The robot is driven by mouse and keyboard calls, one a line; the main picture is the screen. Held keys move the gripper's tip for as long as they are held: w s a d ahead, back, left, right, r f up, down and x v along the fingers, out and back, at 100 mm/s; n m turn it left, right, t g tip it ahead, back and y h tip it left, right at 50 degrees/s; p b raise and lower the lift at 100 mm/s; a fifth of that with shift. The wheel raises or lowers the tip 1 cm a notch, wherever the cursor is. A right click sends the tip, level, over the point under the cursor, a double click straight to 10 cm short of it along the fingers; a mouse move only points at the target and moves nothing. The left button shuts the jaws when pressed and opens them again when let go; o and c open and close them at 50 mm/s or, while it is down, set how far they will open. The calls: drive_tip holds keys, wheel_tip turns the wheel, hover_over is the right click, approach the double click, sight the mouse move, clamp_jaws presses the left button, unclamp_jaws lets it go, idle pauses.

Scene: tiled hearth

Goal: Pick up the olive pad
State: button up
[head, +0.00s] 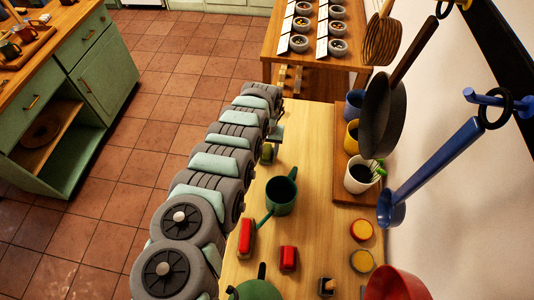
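A small olive block (267,152), which looks like the olive pad, lies on the wooden table near its left edge, partly hidden by my arm. My arm reaches from the bottom left along the table's left edge. Its far end, with my gripper (277,132), is just beyond the olive block in the picture. The fingers are small and mostly hidden, so I cannot tell whether they are open or touch the block.
A green watering can (281,196) stands just nearer on the table (312,150). Two red blocks (246,238) (288,258) and a green kettle (258,290) are nearer still. Mugs (360,175) stand on a board at right. Pans (384,115) and a blue ladle (392,207) hang at right.

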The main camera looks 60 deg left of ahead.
clamp_jaws()
idle(0.3)
drive_tip(key=shift+r, duration=0.2)
wheel_tip(320, 180, up, 14)
wheel_tip(320, 180, up, 6)
drive_tip(key=p, duration=0.5)
hover_over(267, 149)
drive_tip(key=shift+f, duration=0.2)
drive_tip(key=c, duration=0.6)
unclamp_jaws()
clamp_jaws()
